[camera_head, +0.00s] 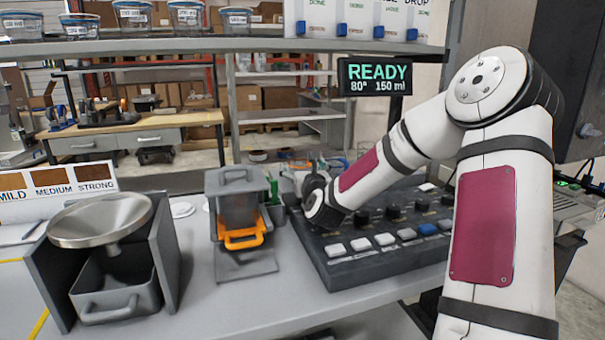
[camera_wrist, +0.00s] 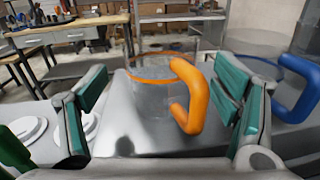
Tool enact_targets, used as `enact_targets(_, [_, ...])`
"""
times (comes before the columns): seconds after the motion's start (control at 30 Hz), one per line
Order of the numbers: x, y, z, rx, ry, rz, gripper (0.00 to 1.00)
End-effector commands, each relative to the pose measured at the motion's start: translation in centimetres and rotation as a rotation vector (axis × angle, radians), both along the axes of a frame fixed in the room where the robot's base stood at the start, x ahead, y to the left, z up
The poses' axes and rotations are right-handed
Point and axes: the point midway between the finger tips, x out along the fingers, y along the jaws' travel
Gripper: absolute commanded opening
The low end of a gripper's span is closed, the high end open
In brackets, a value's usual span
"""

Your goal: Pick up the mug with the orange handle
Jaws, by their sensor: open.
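The mug with the orange handle (camera_wrist: 191,97) is in the middle of the wrist view. Its body looks clear or grey, with an orange rim, and its handle faces the camera. My gripper (camera_wrist: 163,100) is open, with one green pad on each side of the mug. I see a gap at the pads, and I cannot tell whether either one touches it. In the head view, my arm reaches over the button panel, and the gripper and mug are mostly hidden behind its end.
A second mug with a blue handle (camera_wrist: 298,88) stands close on the right. White saucers (camera_wrist: 32,130) lie at the left. A shelf (camera_head: 230,46) hangs above.

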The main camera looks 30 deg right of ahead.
Motion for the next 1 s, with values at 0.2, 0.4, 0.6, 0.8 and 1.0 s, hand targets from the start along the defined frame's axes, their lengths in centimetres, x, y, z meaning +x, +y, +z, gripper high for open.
enact_targets(0.2, [2.6, -1.0, -0.1, 0.001, -0.001, 0.001, 0.81])
enact_targets(0.4, [2.8, -1.2, -0.1, 0.0, 0.001, 0.001, 0.81])
enact_targets(0.6, [2.8, -1.1, 0.0, 0.0, 0.0, 0.001, 0.57])
enact_targets(0.8, [2.8, -1.1, 0.0, 0.0, -0.001, 0.001, 0.29])
enact_targets(1.0, [2.8, -1.1, 0.0, 0.0, -0.001, 0.001, 0.28])
